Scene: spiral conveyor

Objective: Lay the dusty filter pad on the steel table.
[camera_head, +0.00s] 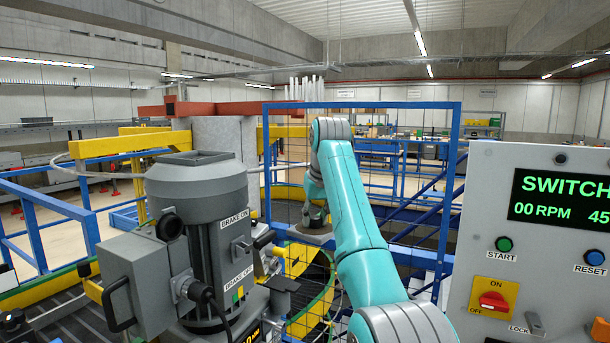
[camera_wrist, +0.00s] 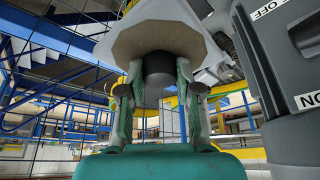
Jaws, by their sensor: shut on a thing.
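A dark round piece (camera_wrist: 158,70) sits between the fingers under the pad. In the head view my gripper (camera_head: 314,215) hangs low at the end of the teal arm. The pad (camera_head: 310,236) shows there as a small grey-brown flat shape at the fingers, beside the blue frame. I cannot pick out the steel table for certain in either view.
A grey motor (camera_head: 200,200) with a BRAKE ON label stands close left of the arm. A control panel (camera_head: 545,240) stands close on the right. A blue mesh frame (camera_head: 362,105) and a curved yellow-and-green guard (camera_head: 318,300) are close around the gripper.

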